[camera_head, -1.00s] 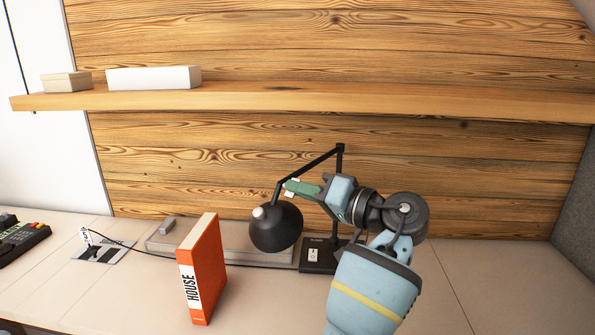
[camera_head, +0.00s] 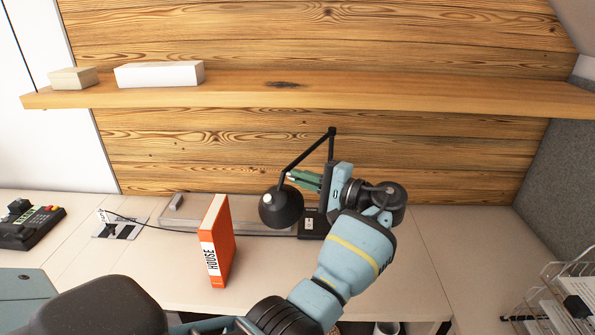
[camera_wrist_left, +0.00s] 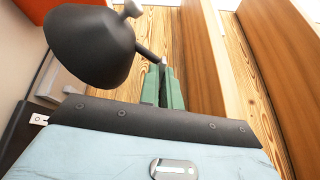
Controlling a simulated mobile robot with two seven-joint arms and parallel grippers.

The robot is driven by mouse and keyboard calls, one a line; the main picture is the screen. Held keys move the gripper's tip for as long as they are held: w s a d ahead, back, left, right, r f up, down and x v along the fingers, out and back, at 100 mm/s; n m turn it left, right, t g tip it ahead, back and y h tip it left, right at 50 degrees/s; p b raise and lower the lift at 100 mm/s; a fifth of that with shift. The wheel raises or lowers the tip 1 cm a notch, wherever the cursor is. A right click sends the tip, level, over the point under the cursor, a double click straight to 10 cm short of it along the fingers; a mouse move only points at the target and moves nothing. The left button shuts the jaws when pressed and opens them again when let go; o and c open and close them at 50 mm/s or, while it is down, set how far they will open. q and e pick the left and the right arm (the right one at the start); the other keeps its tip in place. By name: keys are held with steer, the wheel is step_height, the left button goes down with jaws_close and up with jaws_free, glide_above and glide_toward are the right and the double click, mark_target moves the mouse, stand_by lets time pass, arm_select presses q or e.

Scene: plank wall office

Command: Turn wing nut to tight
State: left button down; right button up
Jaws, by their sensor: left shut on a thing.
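A black desk lamp (camera_head: 281,207) with a round shade and a bent arm stands at the back of the desk. My left gripper (camera_head: 296,177) is at the joint just above the shade, reaching in from the right. Its green fingers are shut on a small pale piece there, seemingly the wing nut, mostly hidden between them. In the left wrist view the fingers (camera_wrist_left: 163,75) are close together, with a small light bit (camera_wrist_left: 164,60) at their tips. The lamp shade (camera_wrist_left: 90,45) is beside them on the left. My right gripper is not in view.
An orange book (camera_head: 216,243) stands upright left of the lamp. A wooden shelf (camera_head: 400,97) crosses above it. A black desk device (camera_head: 28,228) sits far left, and a wire rack (camera_head: 560,300) is at lower right. Bare desk lies right of my arm.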

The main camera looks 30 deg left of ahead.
arm_select(q)
steer(key=m, duration=0.1)
steer(key=m+p, duration=0.1)
steer(key=shift+r+m, duration=0.25)
steer(key=shift+m, duration=0.15)
steer(key=shift+f+m+p, duration=0.15)
steer(key=shift+m+p, duration=0.2)
steer(key=shift+m, duration=0.25)
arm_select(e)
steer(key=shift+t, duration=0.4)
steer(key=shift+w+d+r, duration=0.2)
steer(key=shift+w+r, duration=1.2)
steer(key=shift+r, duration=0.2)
arm_select(q)
steer(key=c, duration=1.6)
jaws_free()
steer(key=shift+f, duration=0.1)
steer(key=d+b, duration=0.2)
steer(key=d, duration=0.5)
steer(key=shift+w+d, duration=0.3)
steer(key=shift+d, duration=0.1)
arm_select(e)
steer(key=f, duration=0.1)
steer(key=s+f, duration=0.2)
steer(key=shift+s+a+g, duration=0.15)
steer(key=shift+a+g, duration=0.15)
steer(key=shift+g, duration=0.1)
